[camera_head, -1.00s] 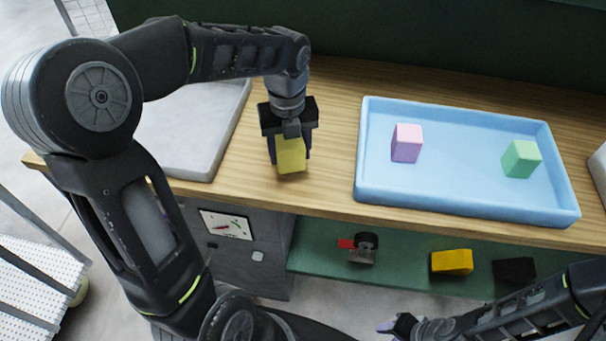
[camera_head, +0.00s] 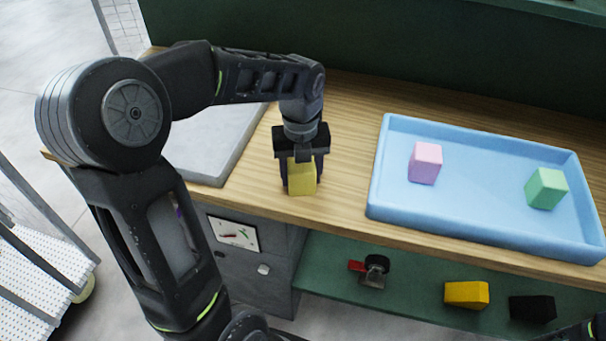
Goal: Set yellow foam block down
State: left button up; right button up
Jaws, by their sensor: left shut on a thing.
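The yellow foam block (camera_head: 302,179) is upright between the fingers of my left gripper (camera_head: 302,172), over the wooden worktop (camera_head: 345,165) near its front edge. The gripper points down and is shut on the block, hiding its upper part. I cannot tell whether the block's underside touches the wood. My right gripper is not visible; only a bit of dark arm shows at the bottom right corner.
A blue tray (camera_head: 377,190) right of the block holds a pink block (camera_head: 425,163) and a green block (camera_head: 546,188). A grey slab (camera_head: 215,165) lies to the left. The lower green shelf (camera_head: 415,278) holds a yellow-orange block (camera_head: 466,294) and a black block (camera_head: 532,309).

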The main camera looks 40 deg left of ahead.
pick_arm(q)
jog(key=shift+d+f, duration=0.1)
jog(key=shift+f, duration=0.1)
jog(key=o, duration=1.3)
jog(key=shift+r, duration=0.2)
notch_tip(320, 180, up, 12)
jog(key=shift+r+p, duration=0.1)
jog(key=shift+p, duration=0.2)
